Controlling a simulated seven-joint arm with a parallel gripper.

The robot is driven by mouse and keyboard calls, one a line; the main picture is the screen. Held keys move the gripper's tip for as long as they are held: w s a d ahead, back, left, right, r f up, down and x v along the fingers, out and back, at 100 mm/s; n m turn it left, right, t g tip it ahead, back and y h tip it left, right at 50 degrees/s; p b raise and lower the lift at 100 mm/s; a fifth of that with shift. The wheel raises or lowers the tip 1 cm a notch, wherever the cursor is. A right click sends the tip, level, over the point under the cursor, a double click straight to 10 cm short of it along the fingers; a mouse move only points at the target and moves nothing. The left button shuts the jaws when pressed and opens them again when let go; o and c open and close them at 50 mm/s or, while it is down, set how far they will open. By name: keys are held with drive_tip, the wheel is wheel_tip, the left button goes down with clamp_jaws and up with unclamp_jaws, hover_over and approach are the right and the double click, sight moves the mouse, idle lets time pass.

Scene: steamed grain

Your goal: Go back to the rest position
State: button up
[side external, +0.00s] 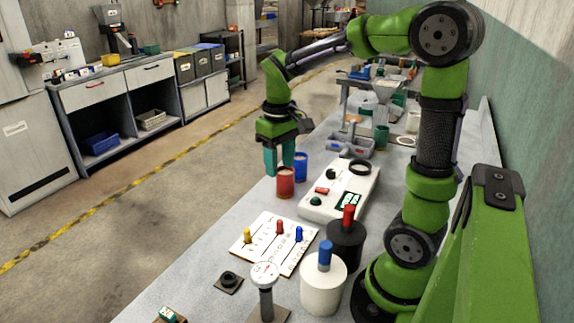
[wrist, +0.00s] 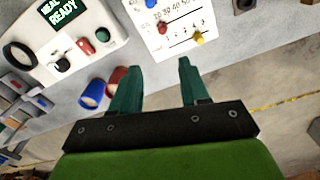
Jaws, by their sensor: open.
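My gripper (side external: 279,160) is at the end of my green arm, above the table's left edge in the side external view. Its two teal fingers (wrist: 157,85) are apart with nothing between them in the wrist view. A red cup (side external: 285,182) and a blue cup (side external: 301,166) stand on the table just right of the fingers. In the wrist view the red cup (wrist: 116,76) is partly hidden behind one finger, and the blue cup (wrist: 91,95) is beside it. I cannot tell from these views whether the fingers touch a cup.
A white slider board (side external: 275,243) with yellow, red and blue knobs lies nearer. White (side external: 323,284) and black (side external: 345,243) canisters stand by my base. Open floor is left of the table.

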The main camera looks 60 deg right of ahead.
drive_tip(key=s+a+r+t+y, duration=0.1)
drive_tip(key=s+a+r+t, duration=0.1)
drive_tip(key=a, duration=0.4)
drive_tip(key=s+a+r+m+t+y, duration=0.1)
drive_tip(key=s+a+r+t, duration=0.2)
drive_tip(key=s+a+t, duration=0.2)
drive_tip(key=shift+a, duration=0.65)
